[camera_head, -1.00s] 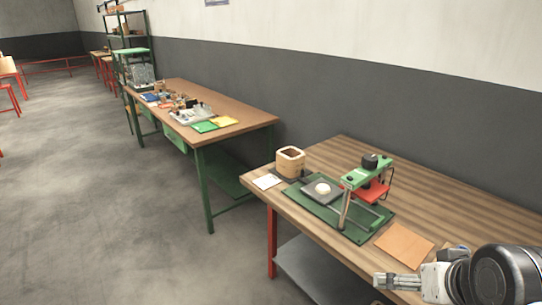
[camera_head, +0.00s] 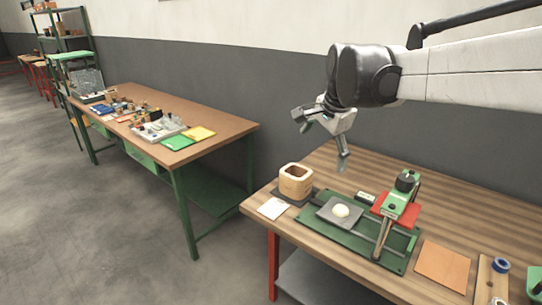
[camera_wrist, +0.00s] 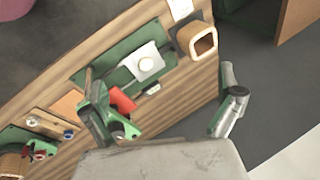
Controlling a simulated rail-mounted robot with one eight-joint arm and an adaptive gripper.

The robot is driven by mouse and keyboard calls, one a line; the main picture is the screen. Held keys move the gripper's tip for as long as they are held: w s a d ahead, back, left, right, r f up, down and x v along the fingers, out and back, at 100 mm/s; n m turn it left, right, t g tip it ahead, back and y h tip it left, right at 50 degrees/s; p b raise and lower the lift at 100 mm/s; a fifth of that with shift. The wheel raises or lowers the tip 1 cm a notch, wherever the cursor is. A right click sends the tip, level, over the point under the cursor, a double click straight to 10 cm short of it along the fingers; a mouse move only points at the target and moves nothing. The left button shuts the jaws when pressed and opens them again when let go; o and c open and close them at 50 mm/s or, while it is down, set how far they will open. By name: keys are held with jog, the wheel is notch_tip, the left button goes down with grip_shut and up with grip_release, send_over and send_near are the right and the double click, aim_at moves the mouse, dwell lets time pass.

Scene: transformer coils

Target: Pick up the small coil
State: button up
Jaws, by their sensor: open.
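A tan, rounded-square hollow coil (camera_head: 296,180) stands upright on a dark plate at the left end of the near wooden table. It also shows in the wrist view (camera_wrist: 205,45), at the upper middle with its opening visible. I cannot tell for sure whether this is the small coil; part of another brown, coil-like piece (camera_wrist: 10,164) shows at the lower left of the wrist view. My gripper (camera_head: 322,143) is open and empty, raised above the table behind the coil.
A green-based fixture (camera_head: 350,240) with a grey plate, white dome and red-and-green press stands right of the coil. A white card (camera_head: 274,208), an orange-brown sheet (camera_head: 443,266) and a blue ring (camera_head: 500,265) lie nearby. A cluttered second table (camera_head: 220,128) stands left.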

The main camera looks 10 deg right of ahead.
jog(key=w+f+m+g+p, duration=0.15)
jog(key=w+m, duration=0.25)
jog(key=w, duration=0.4)
jog(key=w+f+m+b, duration=0.1)
jog(key=w+f+m, duration=0.2)
jog(key=w, duration=0.5)
jog(key=m+g+p, duration=0.1)
jog(key=m+g, duration=0.1)
jog(key=m, duration=0.6)
send_near(297, 166)
jog(key=s, duration=0.5)
jog(key=shift+y, duration=0.3)
jog(key=f, duration=0.2)
jog(key=a+f, duration=0.1)
jog(key=f, duration=0.1)
jog(key=w+f, duration=0.1)
jog(key=f, duration=0.2)
jog(key=shift+a+p, duration=0.15)
jog(key=shift+p, duration=0.15)
jog(key=shift+w+f+p, duration=0.15)
jog(key=shift+w+f, duration=0.05)
jog(key=shift+f, duration=1.1)
jog(key=shift+w+f+p, duration=0.15)
jog(key=shift+w+f, duration=0.05)
jog(key=shift+f, duration=1.1)
jog(key=c, duration=1.4)
